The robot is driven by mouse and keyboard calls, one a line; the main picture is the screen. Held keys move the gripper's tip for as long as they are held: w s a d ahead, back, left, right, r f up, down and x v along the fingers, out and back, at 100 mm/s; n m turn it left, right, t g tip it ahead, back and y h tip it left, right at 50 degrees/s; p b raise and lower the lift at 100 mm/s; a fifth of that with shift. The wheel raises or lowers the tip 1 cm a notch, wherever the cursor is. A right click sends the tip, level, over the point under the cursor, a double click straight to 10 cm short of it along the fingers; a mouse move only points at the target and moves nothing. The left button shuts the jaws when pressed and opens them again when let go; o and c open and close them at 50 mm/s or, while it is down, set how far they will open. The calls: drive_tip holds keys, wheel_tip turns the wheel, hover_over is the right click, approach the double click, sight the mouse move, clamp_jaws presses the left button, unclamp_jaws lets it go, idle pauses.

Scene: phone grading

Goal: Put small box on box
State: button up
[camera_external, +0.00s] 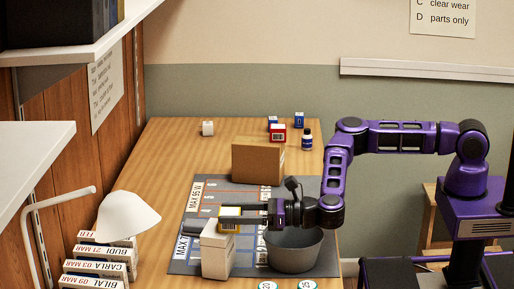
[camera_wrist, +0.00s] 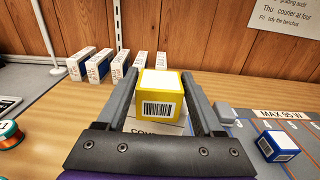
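The small box (camera_external: 229,212) is yellow with a white top; in the wrist view the small box (camera_wrist: 160,98) shows a barcode on its near side. My gripper (camera_external: 230,213) has its two fingers on either side of it. In the wrist view my gripper (camera_wrist: 162,82) has its fingertips close against the box's sides, with no clear gap at the tips. A tall white box (camera_external: 216,255) stands directly below; its lettered part (camera_wrist: 150,127) shows under the small box. I cannot tell whether the small box touches it.
A brown carton (camera_external: 258,162) stands behind on the marked grey mat (camera_external: 190,263). A grey bowl (camera_external: 293,252) is right of the white box. A lamp (camera_external: 127,216) and labelled white boxes (camera_external: 100,268) stand at left. Small boxes and a bottle (camera_external: 307,142) are at the back.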

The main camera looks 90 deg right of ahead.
drive_tip(key=o, duration=0.3)
drive_tip(key=shift+r, duration=0.15)
drive_tip(key=shift+r+p, duration=0.2)
drive_tip(key=shift+p, duration=0.15)
drive_tip(key=s, duration=1.2)
drive_tip(key=shift+a, duration=0.1)
